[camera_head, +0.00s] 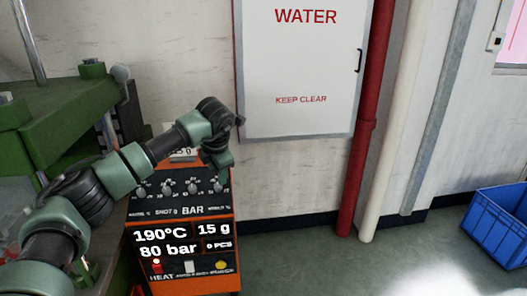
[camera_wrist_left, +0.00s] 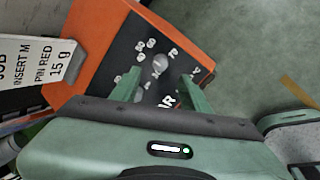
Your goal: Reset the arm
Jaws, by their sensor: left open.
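My left arm comes in from the lower left of the head view, and its gripper (camera_head: 222,172) hangs at the upper right of the orange control box (camera_head: 181,219), in front of its knobs. In the left wrist view my left gripper (camera_wrist_left: 160,84) has its two green fingers apart with nothing between them. The box's dark knob panel (camera_wrist_left: 145,55) shows behind the fingers; I cannot tell whether they touch it. The box's display reads 190°C, 80 bar, 15 g and 0 PCS. My right gripper is in neither view.
A green machine (camera_head: 60,112) stands at the left. A white WATER cabinet (camera_head: 303,68) marked KEEP CLEAR and a red pipe (camera_head: 367,125) are on the wall. A blue crate (camera_head: 497,226) sits at the right. A job card (camera_wrist_left: 30,62) shows in the wrist view. Floor right of the box is clear.

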